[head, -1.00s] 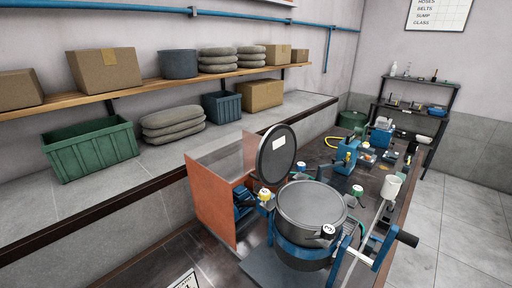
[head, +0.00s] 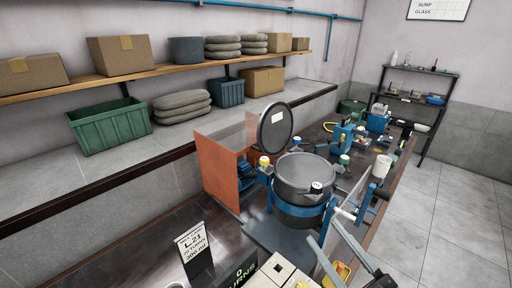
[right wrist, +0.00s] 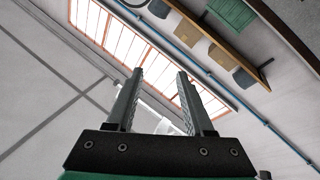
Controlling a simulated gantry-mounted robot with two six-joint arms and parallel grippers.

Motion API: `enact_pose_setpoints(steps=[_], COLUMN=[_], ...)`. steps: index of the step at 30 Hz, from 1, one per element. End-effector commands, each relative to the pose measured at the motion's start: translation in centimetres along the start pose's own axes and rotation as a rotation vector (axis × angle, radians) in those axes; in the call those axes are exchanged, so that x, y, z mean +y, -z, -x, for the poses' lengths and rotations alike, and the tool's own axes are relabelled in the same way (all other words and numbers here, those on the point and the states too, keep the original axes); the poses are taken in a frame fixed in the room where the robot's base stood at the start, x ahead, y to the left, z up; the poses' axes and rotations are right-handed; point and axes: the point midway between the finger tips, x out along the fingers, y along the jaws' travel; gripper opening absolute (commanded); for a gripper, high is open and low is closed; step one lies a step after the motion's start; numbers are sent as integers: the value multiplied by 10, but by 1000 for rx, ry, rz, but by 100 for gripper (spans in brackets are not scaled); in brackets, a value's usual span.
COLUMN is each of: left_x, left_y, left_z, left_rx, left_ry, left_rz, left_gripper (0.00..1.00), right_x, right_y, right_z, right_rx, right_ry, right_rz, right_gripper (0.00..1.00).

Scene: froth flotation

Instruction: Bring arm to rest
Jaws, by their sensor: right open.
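My right gripper (head: 325,231) shows at the lower right of the head view, with its two grey fingers apart and nothing between them. It is in front of the blue-framed machine with the round grey drum (head: 306,177); whether it touches the frame I cannot tell. In the right wrist view the fingers (right wrist: 159,72) are open and empty, and they point up toward the wall and the ceiling area. My left gripper is not in view.
An orange panel (head: 217,176) and an upright round lid (head: 275,128) stand beside the drum. A white cup (head: 382,165) is to the right. A label stand (head: 193,245) and a light block with buttons (head: 283,277) are at the front. Open floor (head: 458,215) lies right.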

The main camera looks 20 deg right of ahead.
Motion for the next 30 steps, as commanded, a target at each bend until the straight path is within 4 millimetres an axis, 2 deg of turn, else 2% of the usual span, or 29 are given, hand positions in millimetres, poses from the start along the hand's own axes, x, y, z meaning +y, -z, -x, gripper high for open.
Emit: enact_pose_setpoints(steps=[1,3,7,12,14,15,16,18,19,21,26,30], left_x=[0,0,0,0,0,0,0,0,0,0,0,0], left_y=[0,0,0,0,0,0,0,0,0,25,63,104], left_z=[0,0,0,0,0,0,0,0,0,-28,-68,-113], left_rx=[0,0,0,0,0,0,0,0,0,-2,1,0], left_ry=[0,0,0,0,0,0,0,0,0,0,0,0], left_rz=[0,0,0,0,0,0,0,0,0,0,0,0], left_gripper=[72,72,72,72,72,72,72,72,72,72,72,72], right_x=[-2,-3,0,14,26,39,47,55,54,70,91,116], right_y=[44,94,173,258,283,294,291,276,275,309,356,409], right_z=[-23,-43,-61,-66,-64,-64,-66,-70,-71,-82,-97,-115], right_rx=[103,208,362,514,556,569,555,515,516,520,519,519], right_ry=[8,5,-16,-64,-93,-125,-145,-162,-145,-143,-143,-143], right_rz=[15,17,-15,-102,-148,-192,-234,-348,-410,-407,-405,-404], right_gripper=[53,53,53,53,53,53,53,53,53,53,53,53])
